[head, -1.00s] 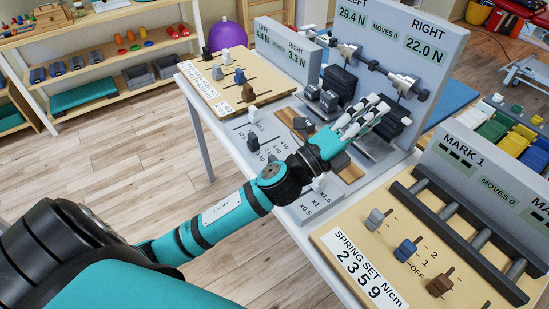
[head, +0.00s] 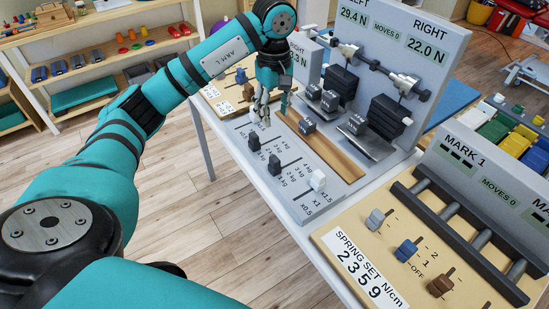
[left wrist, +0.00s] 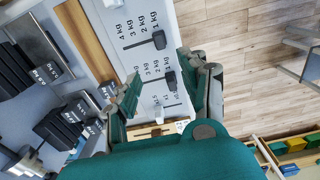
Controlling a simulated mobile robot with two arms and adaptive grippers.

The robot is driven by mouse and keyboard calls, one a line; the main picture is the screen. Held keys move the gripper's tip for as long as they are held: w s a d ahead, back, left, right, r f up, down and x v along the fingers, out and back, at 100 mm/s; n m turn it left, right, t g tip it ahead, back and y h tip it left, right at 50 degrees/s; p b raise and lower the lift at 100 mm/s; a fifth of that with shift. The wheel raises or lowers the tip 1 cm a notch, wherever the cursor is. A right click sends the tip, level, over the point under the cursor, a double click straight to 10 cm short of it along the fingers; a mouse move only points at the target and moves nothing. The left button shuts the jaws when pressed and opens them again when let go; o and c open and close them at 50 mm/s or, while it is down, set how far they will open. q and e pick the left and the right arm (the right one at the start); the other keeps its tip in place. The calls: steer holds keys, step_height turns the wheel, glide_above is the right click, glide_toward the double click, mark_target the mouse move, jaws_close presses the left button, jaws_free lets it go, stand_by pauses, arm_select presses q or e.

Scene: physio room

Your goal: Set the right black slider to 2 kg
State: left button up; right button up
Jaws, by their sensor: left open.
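The right black slider (head: 274,165) sits at the front, floor-side end of its slot on the grey panel. In the left wrist view the same slider (left wrist: 159,39) stands beside the 1 kg mark of a 1-to-4 kg scale. The left black slider (head: 254,143) also shows in the left wrist view (left wrist: 169,78), near the 1 kg end of its own scale. My left gripper (head: 265,113) is open and empty above the panel's far-left part, pointing down. In the left wrist view its fingers (left wrist: 163,78) stand apart, framing the left slider, with the right slider beyond them. My right gripper is out of view.
A white slider (head: 318,180) stands right of the black ones. Behind them are weight stacks (head: 386,118) and the upright display board (head: 440,50). A spring-set board (head: 350,240) lies nearer, at the right. The floor side is clear.

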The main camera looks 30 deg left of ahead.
mark_target(275, 158)
arm_select(q)
step_height(275, 158, down, 17)
steer(key=p, duration=0.3)
steer(key=shift+d+f, duration=0.1)
steer(key=shift+f, duration=0.05)
jaws_close()
stand_by(0.4)
